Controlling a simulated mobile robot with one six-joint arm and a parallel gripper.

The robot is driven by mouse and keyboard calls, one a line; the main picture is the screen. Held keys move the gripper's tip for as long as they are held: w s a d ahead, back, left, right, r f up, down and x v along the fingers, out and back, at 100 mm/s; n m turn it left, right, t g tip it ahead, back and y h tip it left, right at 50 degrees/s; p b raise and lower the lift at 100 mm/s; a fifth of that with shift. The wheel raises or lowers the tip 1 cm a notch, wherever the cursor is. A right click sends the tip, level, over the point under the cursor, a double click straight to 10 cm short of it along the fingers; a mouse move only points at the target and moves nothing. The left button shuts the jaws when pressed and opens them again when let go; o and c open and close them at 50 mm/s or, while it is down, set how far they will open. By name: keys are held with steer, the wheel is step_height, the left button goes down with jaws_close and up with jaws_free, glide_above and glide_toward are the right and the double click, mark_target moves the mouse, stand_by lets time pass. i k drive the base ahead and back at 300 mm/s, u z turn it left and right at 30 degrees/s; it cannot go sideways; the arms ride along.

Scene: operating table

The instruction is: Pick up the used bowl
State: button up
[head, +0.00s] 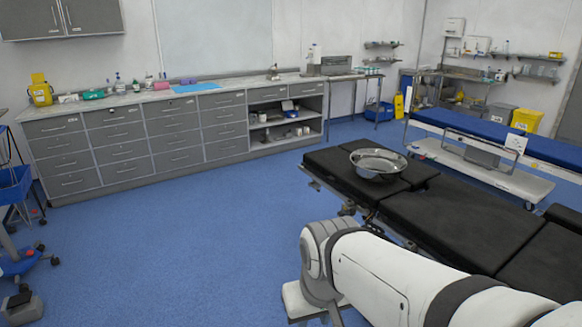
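The used bowl (378,164) is a shiny, round metal bowl. It sits upright on the black padded operating table (455,225), near the table's far left end. The inside of the bowl looks empty from here. My white and grey arm reaches in from the lower right and covers part of the table's near side. My gripper is not visible in the head view, and the arm is well apart from the bowl.
Grey drawer cabinets (150,140) with a cluttered counter line the back wall. A blue-topped trolley bed (500,135) stands behind the table on the right. A blue cart (14,190) is at the left edge. The blue floor (190,250) between is clear.

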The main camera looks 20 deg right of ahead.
mark_target(373, 166)
steer(key=u, duration=0.5)
steer(key=i, duration=2.5)
steer(key=z, duration=3.45)
steer(key=i, duration=1)
steer(key=u, duration=0.05)
